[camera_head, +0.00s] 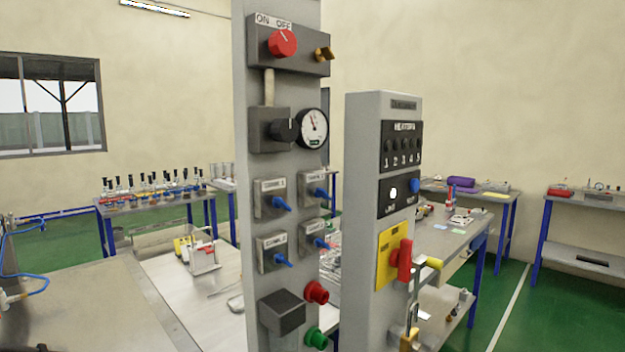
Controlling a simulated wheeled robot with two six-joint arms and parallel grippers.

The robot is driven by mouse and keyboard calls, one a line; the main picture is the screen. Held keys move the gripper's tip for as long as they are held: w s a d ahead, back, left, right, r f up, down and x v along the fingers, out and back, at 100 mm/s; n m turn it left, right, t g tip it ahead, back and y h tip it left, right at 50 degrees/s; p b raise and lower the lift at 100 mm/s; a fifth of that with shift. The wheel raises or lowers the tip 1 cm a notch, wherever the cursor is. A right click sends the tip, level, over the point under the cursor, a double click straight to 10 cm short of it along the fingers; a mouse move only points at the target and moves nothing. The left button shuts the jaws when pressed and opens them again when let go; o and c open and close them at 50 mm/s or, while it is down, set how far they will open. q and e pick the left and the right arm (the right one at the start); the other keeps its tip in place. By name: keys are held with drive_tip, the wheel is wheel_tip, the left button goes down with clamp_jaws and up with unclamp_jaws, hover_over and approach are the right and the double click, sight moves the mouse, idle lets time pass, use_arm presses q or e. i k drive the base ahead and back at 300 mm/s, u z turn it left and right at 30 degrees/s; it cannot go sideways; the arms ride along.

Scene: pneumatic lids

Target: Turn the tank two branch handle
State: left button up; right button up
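A grey panel post (248,190) stands upright in the middle of the view. It carries several small grey valve boxes with blue handles: upper left (281,204), upper right (321,193), lower left (283,260) and lower right (322,243). All the blue handles point right and slightly down. Each box has a small white label. The lettering is too small to read surely, so I cannot tell for certain which handle is the tank two branch. Neither of my grippers shows in the view.
The post also bears a red ON/OFF knob (282,43), a gauge (313,128), and red (316,292) and green (316,338) buttons. A heater panel post (362,200) with a red switch handle (404,260) stands close on the right. Workbenches (150,290) lie behind.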

sight(319, 193)
drive_tip(key=k, duration=1.1)
drive_tip(key=z, duration=0.7)
drive_tip(key=i, duration=1.3)
drive_tip(key=u, duration=0.45)
